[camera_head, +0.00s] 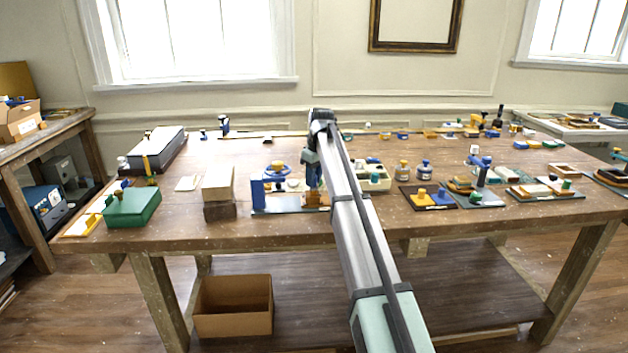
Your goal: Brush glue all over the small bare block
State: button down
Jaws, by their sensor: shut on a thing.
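My gripper (313,188) points down over the right end of a flat work board (285,209) at the table's middle. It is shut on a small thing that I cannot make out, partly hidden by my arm. A small tan-orange piece (316,201) shows just under the gripper on the board; I cannot tell if it is the bare block, or whether it is touched. A blue upright (257,192) stands at the board's left end. Two small jars, one amber (403,171) and one blue (424,171), stand to the right; no label tells which holds glue.
A tan block on a dark one (217,187) and a green box (133,207) stand to the left. A pale compartment tray (374,180) is just right of my arm. Boards with small parts (428,197) fill the right. Bare table (240,150) shows behind the board.

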jog(key=shift+w, duration=0.9)
jog(key=shift+s, duration=2.55)
jog(key=shift+w, duration=2.65)
jog(key=shift+s+a, duration=0.1)
jog(key=shift+a, duration=0.5)
jog(key=shift+s+d, duration=0.1)
jog(key=shift+s, duration=2.45)
jog(key=shift+w+r, duration=0.2)
jog(key=shift+r, duration=0.5)
notch_tip(320, 180, up, 6)
jog(key=shift+r, duration=0.15)
jog(key=shift+s, duration=0.1)
